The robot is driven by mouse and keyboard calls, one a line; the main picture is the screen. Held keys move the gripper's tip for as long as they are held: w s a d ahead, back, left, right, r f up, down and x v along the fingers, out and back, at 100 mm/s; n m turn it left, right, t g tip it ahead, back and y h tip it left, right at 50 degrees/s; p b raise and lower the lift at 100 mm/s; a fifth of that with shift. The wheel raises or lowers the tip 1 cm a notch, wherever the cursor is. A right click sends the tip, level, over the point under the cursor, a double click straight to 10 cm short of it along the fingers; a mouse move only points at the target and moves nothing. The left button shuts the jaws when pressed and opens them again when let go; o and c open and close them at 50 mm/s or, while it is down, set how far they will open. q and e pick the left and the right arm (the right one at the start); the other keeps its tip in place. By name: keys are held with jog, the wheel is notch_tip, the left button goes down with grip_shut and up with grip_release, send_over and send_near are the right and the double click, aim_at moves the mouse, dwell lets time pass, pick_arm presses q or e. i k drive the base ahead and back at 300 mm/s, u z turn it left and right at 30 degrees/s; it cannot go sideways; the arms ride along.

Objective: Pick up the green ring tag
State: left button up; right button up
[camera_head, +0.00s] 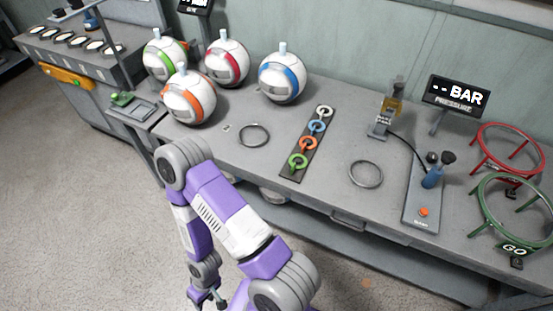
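The green ring tag (294,163) lies at the near end of a dark narrow strip (292,177) on the grey bench. Orange, blue and white ring tags lie in a row behind it on the same strip.
Several white balls with coloured bands stand at the back left, including an orange one (189,101). Empty metal rings lie left (253,124) and right (381,175) of the strip. A pump (431,178), a pressure display (456,94) and red and green hoops stand at the right.

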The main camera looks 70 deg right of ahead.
aim_at(293, 166)
jog(key=i, duration=1.9)
jog(key=z, duration=3.4)
